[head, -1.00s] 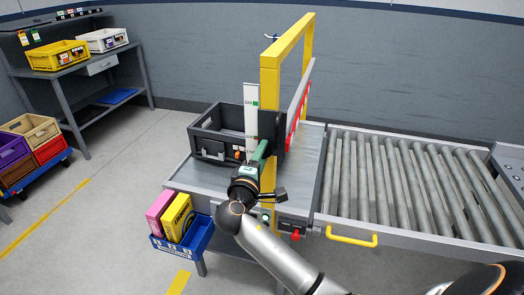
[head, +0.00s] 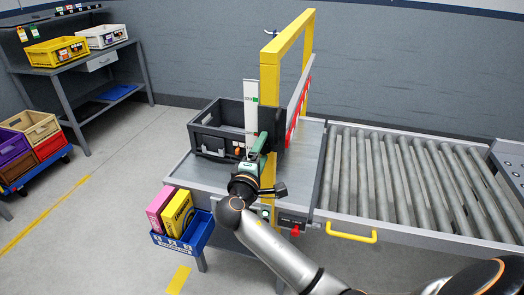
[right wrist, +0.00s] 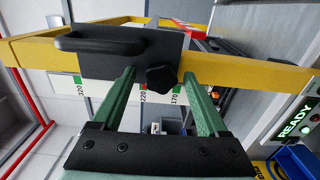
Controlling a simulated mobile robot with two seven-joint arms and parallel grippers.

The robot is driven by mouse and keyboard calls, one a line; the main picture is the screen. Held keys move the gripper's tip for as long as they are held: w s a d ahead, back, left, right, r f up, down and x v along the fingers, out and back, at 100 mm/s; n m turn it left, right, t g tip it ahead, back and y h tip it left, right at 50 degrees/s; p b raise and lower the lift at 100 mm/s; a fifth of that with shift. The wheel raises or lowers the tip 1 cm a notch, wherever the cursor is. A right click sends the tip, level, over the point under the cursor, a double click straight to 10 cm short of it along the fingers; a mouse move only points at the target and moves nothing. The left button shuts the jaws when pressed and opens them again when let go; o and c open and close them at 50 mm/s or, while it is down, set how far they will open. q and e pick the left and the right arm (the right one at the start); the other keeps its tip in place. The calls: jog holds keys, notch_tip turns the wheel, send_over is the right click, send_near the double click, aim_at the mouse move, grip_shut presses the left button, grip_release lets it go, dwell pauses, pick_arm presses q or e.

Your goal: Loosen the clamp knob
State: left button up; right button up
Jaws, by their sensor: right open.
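The clamp knob (right wrist: 160,79) is a small black lobed knob on a black clamp block (right wrist: 172,45). The block sits on a yellow post and has a black bar handle to the left of the knob. My right gripper (right wrist: 158,82) has two green fingers, open, with the knob between their tips and gaps on both sides. I cannot tell if the tips reach past the knob. In the head view my right gripper (head: 259,143) is at the block (head: 271,124), and the knob is hidden. My left gripper is not in view.
A white scale (head: 251,112) stands beside the yellow frame (head: 288,38). A black crate (head: 212,145) is on the metal table, left of the gripper. A roller conveyor (head: 400,180) runs right. A lit READY panel (right wrist: 297,122) shows in the wrist view.

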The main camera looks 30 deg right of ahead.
jog(key=b+v, duration=0.2)
jog(key=v, duration=1)
jog(key=shift+s+a, duration=0.15)
jog(key=shift+s, duration=0.05)
jog(key=s+a+f+y, duration=0.2)
jog(key=f+y, duration=0.1)
jog(key=f, duration=0.5)
jog(key=s+a+f+n+y, duration=0.1)
jog(key=f+y, duration=0.3)
jog(key=f, duration=0.3)
jog(key=s+a+f+y, duration=0.2)
jog(key=f+y, duration=0.1)
jog(key=f, duration=0.5)
jog(key=s+a+f+m+g+y, duration=0.2)
jog(key=s+f+m+y, duration=0.4)
jog(key=s+f, duration=0.4)
jog(key=shift+s+a+m, duration=0.55)
jog(key=shift+s+m, duration=0.05)
jog(key=shift+s, duration=1.55)
jog(key=shift+f, duration=0.15)
jog(key=shift+d, duration=0.1)
